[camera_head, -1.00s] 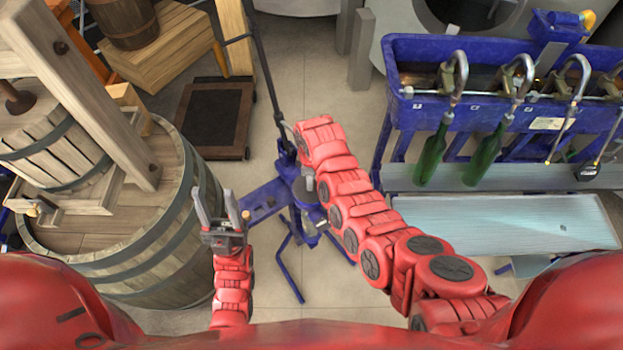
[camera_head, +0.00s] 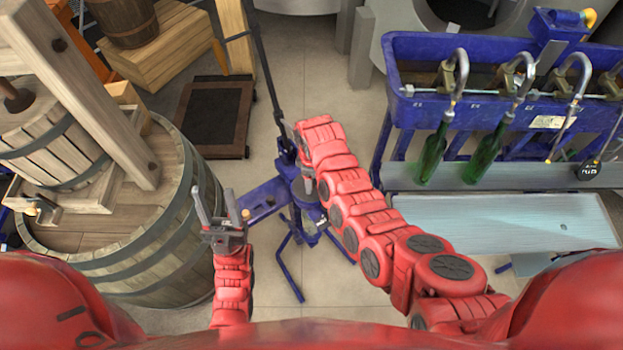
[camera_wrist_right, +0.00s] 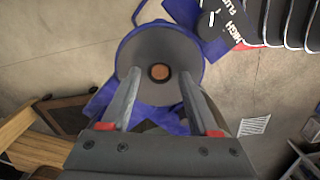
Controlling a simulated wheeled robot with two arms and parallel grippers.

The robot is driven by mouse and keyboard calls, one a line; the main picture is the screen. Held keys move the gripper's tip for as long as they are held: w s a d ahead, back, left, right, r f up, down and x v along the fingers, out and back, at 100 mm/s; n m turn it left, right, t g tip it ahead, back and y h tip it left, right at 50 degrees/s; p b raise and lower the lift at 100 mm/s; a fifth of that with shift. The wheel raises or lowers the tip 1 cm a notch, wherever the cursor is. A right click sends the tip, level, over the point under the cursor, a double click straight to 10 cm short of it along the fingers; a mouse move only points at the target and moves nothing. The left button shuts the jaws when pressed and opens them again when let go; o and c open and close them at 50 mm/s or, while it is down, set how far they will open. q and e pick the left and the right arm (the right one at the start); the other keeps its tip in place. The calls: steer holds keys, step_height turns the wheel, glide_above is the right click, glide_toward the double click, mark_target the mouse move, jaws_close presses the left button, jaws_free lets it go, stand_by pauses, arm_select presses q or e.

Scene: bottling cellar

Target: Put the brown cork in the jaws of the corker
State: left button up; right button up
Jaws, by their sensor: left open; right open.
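The blue corker (camera_head: 265,200) stands on the floor in the middle of the head view, partly covered by my right arm. In the right wrist view its round grey top with a blue rim (camera_wrist_right: 137,42) lies below my fingers. The brown cork (camera_wrist_right: 160,72) shows end-on as a small disc in the dark central opening. My right gripper (camera_wrist_right: 161,74) is open, its fingers apart on either side of the cork, not touching it in the picture. Its fingertips are hidden in the head view. My left gripper (camera_head: 218,208) is open and empty, left of the corker.
A small orange-brown piece (camera_head: 246,214) sits on the corker's blue arm. A big barrel (camera_head: 150,245) with a wooden press stands left. A blue bottle filler (camera_head: 480,105) with green bottles (camera_head: 432,158) and a bench (camera_head: 500,222) stand right. A low dolly (camera_head: 215,115) lies behind.

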step_height(320, 180, up, 17)
steer(key=p, duration=0.2)
steer(key=shift+r+p, duration=0.15)
steer(key=shift+p, duration=0.25)
stand_by(0.5)
